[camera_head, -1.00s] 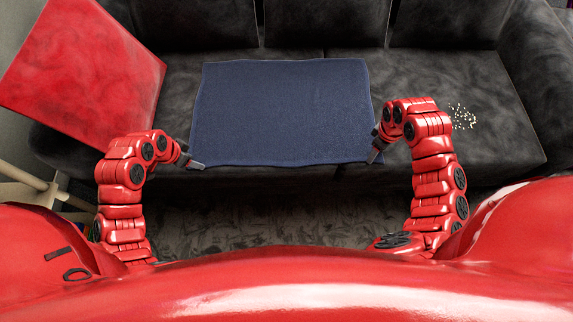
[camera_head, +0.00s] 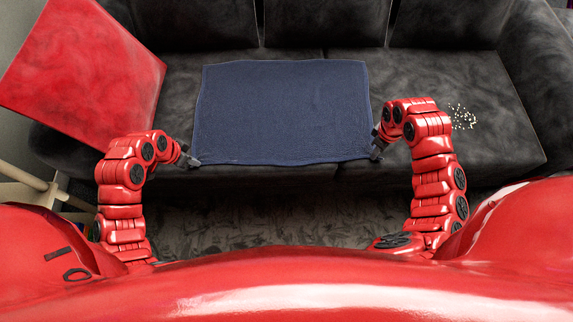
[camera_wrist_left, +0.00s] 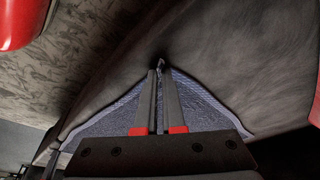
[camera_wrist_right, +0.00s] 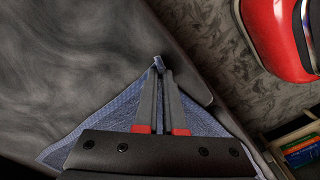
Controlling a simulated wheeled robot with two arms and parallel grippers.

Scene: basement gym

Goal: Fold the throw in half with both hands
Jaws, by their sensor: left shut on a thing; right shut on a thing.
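The throw (camera_head: 282,108) is a dark blue rectangle lying spread on the grey sofa seat (camera_head: 455,85). My left gripper (camera_head: 197,163) is at its near left corner. In the left wrist view the fingers (camera_wrist_left: 159,75) are closed with a pinch of the blue cloth (camera_wrist_left: 195,100) between them. My right gripper (camera_head: 375,154) is at the near right corner. In the right wrist view its fingers (camera_wrist_right: 162,78) are closed on a tip of the cloth (camera_wrist_right: 115,112). The far edge lies flat near the backrest.
A red box-like object (camera_head: 85,65) stands at the left of the sofa. Small pale specks (camera_head: 462,117) lie on the right seat cushion. A patterned floor (camera_head: 260,220) is in front of the sofa. A wooden frame (camera_head: 35,185) stands at the lower left.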

